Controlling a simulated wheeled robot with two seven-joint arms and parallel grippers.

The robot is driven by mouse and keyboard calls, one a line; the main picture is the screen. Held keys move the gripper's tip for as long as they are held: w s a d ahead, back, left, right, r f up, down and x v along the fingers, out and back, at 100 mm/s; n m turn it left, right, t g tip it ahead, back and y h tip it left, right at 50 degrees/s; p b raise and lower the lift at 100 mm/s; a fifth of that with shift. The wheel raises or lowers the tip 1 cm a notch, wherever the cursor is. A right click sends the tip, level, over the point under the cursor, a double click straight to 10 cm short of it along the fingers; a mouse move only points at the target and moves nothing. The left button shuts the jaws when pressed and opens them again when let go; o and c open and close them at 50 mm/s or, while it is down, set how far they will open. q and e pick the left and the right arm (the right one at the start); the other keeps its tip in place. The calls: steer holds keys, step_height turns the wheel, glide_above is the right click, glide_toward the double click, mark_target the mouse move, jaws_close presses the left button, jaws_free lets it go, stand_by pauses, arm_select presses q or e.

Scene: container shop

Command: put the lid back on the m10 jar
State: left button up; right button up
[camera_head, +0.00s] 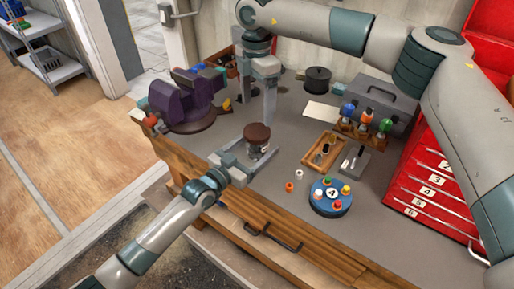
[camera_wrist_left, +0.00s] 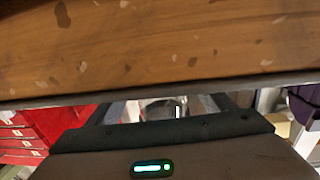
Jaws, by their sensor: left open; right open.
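The jar (camera_head: 258,149) is a small clear one on the grey bench, with a round brown lid (camera_head: 257,133) on top of it. I cannot tell whether the lid is fully seated. My left gripper (camera_head: 252,155) is open low at the bench, its fingers reaching to either side of the jar. In the left wrist view, part of the glass jar (camera_wrist_left: 163,108) shows between the fingers; the lid is not visible there. My right gripper (camera_head: 256,112) is open and empty, pointing down above and just behind the lid. No m10 label is readable.
A purple vise (camera_head: 182,102) stands to the left. A blue round holder (camera_head: 330,196), small caps (camera_head: 290,187) and a wooden tray (camera_head: 324,151) lie to the right. A black pot (camera_head: 317,80) and grey toolbox (camera_head: 385,104) stand behind. The red drawer cabinet (camera_head: 430,180) bounds the right.

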arm_select(q)
jaws_close()
arm_select(e)
steer(key=n, duration=1.6)
steer(key=shift+n, duration=0.3)
steer(key=n, duration=1.5)
steer(key=shift+n, duration=0.4)
steer(key=n, duration=0.5)
steer(key=shift+n, duration=0.4)
steer(key=n, duration=0.6)
steer(key=shift+n, duration=0.4)
